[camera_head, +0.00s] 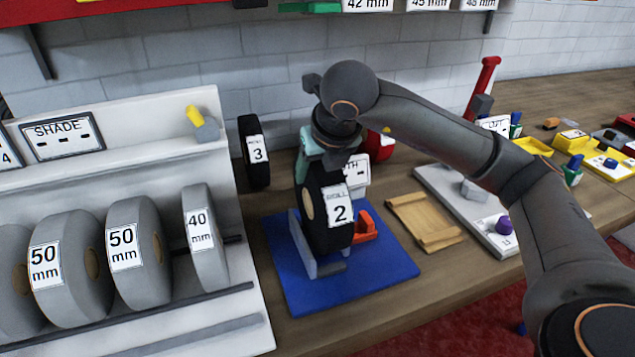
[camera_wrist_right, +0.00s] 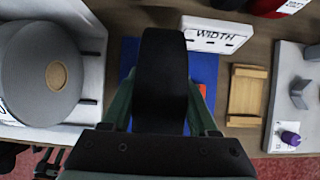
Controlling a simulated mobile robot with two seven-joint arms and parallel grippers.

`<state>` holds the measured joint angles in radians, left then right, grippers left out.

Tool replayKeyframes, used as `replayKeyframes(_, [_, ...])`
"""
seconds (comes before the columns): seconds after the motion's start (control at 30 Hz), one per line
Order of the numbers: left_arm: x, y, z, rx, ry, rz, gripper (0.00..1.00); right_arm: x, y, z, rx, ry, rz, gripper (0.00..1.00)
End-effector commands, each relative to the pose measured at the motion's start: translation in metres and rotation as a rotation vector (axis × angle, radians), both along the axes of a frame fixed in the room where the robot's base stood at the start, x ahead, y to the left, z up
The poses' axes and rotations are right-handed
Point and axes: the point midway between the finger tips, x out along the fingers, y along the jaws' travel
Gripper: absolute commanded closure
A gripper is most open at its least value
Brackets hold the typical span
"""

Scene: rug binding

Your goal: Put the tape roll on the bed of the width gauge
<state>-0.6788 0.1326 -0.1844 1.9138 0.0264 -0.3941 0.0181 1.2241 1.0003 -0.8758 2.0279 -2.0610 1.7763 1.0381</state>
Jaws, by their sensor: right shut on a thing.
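My right gripper (camera_head: 312,158) reaches down from above and is shut on a black tape roll (camera_head: 313,212) with a white label reading "ROLL 2". The roll stands upright over the blue bed of the width gauge (camera_head: 385,268), between the gauge's grey upright plate (camera_head: 300,247) and its orange jaw (camera_head: 365,227). I cannot tell whether the roll touches the bed. In the right wrist view the roll (camera_wrist_right: 160,85) sits between the two greenish fingers (camera_wrist_right: 160,112) and hides much of the blue bed (camera_wrist_right: 205,75). My left gripper is not in view.
A "WIDTH" sign (camera_head: 357,175) stands behind the gauge. Black roll 3 (camera_head: 253,152) and a red roll (camera_head: 380,145) stand farther back. A white rack of grey rolls (camera_head: 140,232) is at left. A wooden tray (camera_head: 425,220) and a grey fixture (camera_head: 465,210) lie right of the gauge.

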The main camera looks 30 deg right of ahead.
Motion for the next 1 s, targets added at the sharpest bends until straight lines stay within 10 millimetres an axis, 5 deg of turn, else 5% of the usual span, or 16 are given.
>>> replayKeyframes(0.2, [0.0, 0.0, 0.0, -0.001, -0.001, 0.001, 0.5, 0.001, -0.001, -0.028, -0.001, -0.001, 0.0, 1.0])
replayKeyframes(0.63, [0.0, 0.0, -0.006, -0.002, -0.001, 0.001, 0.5, 0.001, 0.0, -0.035, 0.0, -0.003, -0.001, 1.0])
replayKeyframes(0.67, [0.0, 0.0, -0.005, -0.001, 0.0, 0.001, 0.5, 0.001, 0.0, -0.036, -0.001, 0.001, 0.0, 0.39])
replayKeyframes(0.9, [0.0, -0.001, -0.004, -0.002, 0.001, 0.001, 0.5, 0.001, 0.0, -0.035, -0.001, 0.001, 0.0, 0.12])
replayKeyframes(1.0, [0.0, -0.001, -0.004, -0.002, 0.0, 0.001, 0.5, 0.001, 0.0, -0.035, -0.001, 0.001, 0.0, 0.1])
